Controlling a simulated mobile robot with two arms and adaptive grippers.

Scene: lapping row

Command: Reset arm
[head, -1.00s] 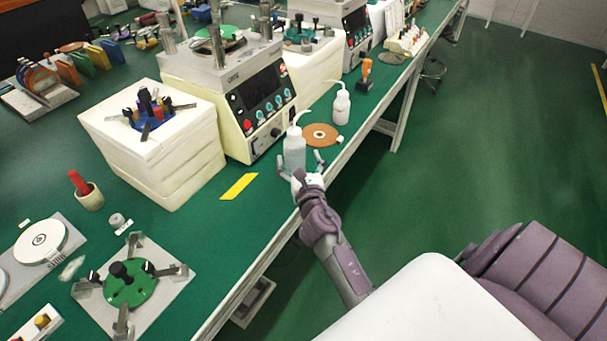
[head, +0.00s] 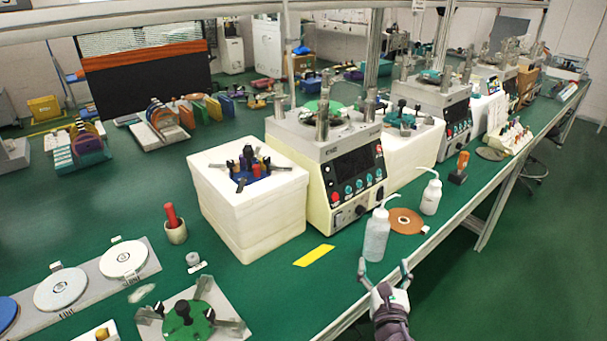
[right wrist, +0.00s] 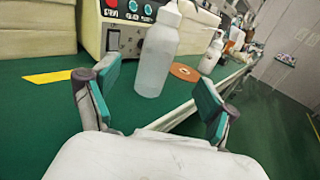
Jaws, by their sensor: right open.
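My right gripper (head: 385,278) is open and empty at the front edge of the green bench (head: 290,283). In the right wrist view its two fingers (right wrist: 155,100) stand wide apart with nothing between the pads. A white wash bottle (head: 376,236) stands upright on the bench just beyond the fingertips; it also shows in the right wrist view (right wrist: 157,55), apart from the fingers. My left gripper is not in view.
A second wash bottle (head: 431,196), a brown disc (head: 405,221) and an orange-handled stamp (head: 460,168) stand farther along. A lapping machine (head: 345,178) and a white block stack (head: 243,215) stand behind. Free floor (head: 500,290) lies right of the bench.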

